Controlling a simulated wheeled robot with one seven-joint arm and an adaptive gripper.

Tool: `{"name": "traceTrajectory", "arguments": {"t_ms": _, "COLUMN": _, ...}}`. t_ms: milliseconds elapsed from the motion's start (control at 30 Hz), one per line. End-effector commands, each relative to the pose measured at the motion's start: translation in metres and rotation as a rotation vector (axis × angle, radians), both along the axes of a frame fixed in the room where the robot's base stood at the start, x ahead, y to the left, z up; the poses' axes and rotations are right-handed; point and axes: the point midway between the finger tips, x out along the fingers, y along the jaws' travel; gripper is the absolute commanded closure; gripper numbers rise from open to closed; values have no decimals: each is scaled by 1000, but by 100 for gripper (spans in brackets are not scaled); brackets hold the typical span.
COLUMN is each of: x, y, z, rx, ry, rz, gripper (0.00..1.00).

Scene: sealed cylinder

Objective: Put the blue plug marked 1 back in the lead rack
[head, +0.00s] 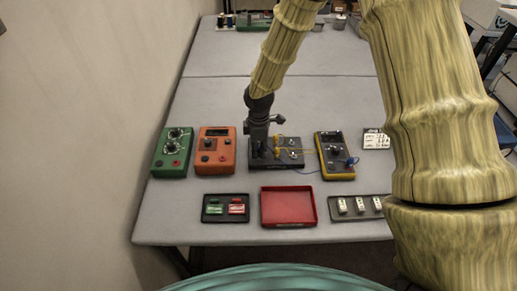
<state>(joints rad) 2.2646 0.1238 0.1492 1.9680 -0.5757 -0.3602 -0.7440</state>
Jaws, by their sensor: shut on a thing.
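My gripper (262,150) points down at the left part of a dark board (293,163) with small fittings and yellow leads (302,150). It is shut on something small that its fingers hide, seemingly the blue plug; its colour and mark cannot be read. A blue lead (306,172) runs between the board's front and the yellow-edged meter (335,171). Another blue plug or lead end (351,162) shows at the meter's right side. Which fixture is the lead rack cannot be told for sure; the board may be it.
A green box (173,165) and an orange box (215,159) stand left of the board. In front lie a dark tray (225,218) with green and red pieces, an empty red tray (288,207) and a grey tray (348,216).

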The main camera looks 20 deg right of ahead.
Motion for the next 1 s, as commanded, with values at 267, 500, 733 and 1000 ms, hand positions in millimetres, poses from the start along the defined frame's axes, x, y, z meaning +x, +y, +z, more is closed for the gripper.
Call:
{"name": "traceTrajectory", "arguments": {"t_ms": 267, "x": 0, "y": 0, "z": -4, "rx": 0, "ry": 0, "rz": 0, "gripper": 100}}
{"name": "traceTrajectory", "arguments": {"t_ms": 500, "x": 0, "y": 0, "z": -8, "rx": 0, "ry": 0, "rz": 0, "gripper": 100}}
{"name": "traceTrajectory", "arguments": {"t_ms": 733, "x": 0, "y": 0, "z": -11, "rx": 0, "ry": 0, "rz": 0, "gripper": 100}}
{"name": "traceTrajectory", "arguments": {"t_ms": 1000, "x": 0, "y": 0, "z": -11, "rx": 0, "ry": 0, "rz": 0, "gripper": 59}}
